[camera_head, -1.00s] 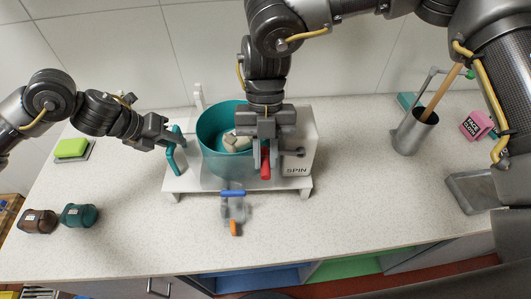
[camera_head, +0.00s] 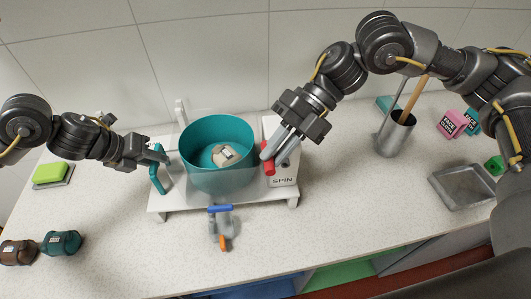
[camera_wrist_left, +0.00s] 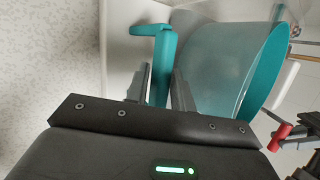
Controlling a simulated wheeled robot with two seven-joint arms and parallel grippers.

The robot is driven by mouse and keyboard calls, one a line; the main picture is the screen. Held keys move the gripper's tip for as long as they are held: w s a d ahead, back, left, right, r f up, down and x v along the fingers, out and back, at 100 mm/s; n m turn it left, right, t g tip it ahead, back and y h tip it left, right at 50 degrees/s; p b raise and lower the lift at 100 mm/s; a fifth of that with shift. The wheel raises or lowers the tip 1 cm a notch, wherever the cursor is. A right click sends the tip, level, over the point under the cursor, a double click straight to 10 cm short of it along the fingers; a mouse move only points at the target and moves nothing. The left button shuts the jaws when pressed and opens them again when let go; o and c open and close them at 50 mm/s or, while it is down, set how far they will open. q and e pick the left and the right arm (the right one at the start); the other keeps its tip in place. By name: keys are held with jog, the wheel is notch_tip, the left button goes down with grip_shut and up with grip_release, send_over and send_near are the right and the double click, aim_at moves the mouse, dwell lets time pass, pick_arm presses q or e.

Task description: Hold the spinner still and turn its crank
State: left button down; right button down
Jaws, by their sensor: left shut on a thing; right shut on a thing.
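The spinner has a teal tub (camera_head: 215,175) with a beige bundle (camera_head: 228,155) inside, on a white base (camera_head: 170,202) beside a white housing marked SPIN (camera_head: 284,180). My left gripper (camera_head: 160,160) is shut on the teal handle (camera_head: 157,180) at the base's left. In the left wrist view the handle (camera_wrist_left: 162,62) stands between the fingers. My right gripper (camera_head: 270,152) is shut on the red crank knob (camera_head: 268,166) in front of the housing. The knob (camera_wrist_left: 281,132) also shows at the right of the left wrist view. The fingers hide part of the crank.
A blue-handled tap (camera_head: 220,210) stands in front of the base. Brown (camera_head: 18,251) and teal (camera_head: 61,243) jars are at front left, a green sponge (camera_head: 50,172) at left. A metal cup (camera_head: 396,135) and grey tray (camera_head: 462,186) are at right.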

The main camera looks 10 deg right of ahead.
jog(key=d+f+n+g+y, duration=0.2)
jog(key=d+n+y, duration=0.2)
jog(key=d+y, duration=0.5)
jog(key=shift+s+g+y, duration=0.3)
jog(key=shift+g+y, duration=0.1)
jog(key=shift+y, duration=0.6)
jog(key=shift+d+f, duration=0.1)
jog(key=c, duration=1.3)
grip_release()
jog(key=shift+w+d, duration=0.1)
jog(key=shift+d, duration=0.05)
jog(key=v, duration=1.1)
jog(key=shift+w+d+f, duration=0.1)
jog(key=shift+w+d, duration=0.05)
jog(key=shift+d, duration=0.2)
